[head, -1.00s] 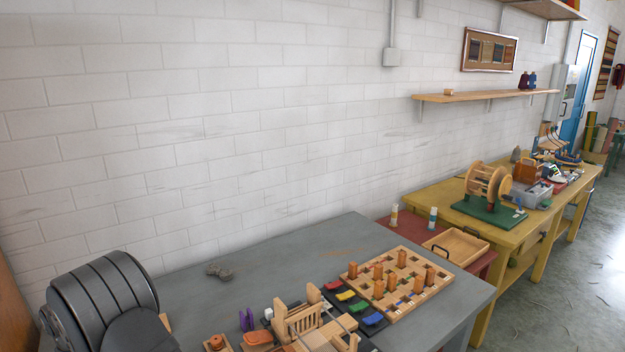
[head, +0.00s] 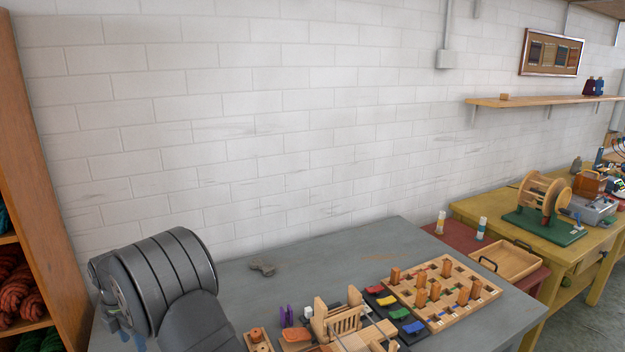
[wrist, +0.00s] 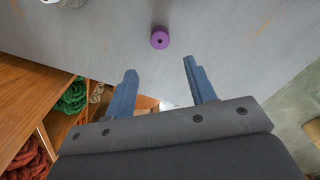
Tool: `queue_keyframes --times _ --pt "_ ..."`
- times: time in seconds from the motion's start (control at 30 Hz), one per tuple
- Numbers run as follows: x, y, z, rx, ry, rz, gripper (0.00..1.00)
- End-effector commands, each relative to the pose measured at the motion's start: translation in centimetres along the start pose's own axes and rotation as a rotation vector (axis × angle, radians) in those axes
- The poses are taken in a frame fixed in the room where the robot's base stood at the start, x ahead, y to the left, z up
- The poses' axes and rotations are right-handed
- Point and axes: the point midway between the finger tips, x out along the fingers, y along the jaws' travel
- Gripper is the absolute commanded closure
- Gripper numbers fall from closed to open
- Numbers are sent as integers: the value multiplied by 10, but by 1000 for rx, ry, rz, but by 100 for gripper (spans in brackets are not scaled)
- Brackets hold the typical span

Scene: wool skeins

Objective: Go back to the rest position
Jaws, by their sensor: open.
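My gripper (wrist: 160,85) shows in the wrist view with its two blue fingers spread apart and nothing between them. It is above the grey table (wrist: 225,45), with a purple spool-like piece (wrist: 160,39) on the table beyond the fingertips.
A slotted wooden board (head: 482,291) with several upright pegs is on the table, beside coloured pieces (head: 387,300) and a small wooden loom (head: 345,325). A wooden shelf (head: 38,190) with wool skeins (head: 20,288) stands at left. The table's back is mostly clear.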

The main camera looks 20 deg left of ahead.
Motion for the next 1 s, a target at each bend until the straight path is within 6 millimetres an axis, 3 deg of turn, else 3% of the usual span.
queue_keyframes --times 0.07,0.2,0.67,1.0 --pt "-18 0 0 0 -1 3 50" --pt "19 -1 0 0 2 -5 50" --pt "112 -1 0 -1 2 -1 50" --pt "40 1 0 0 -1 5 50"
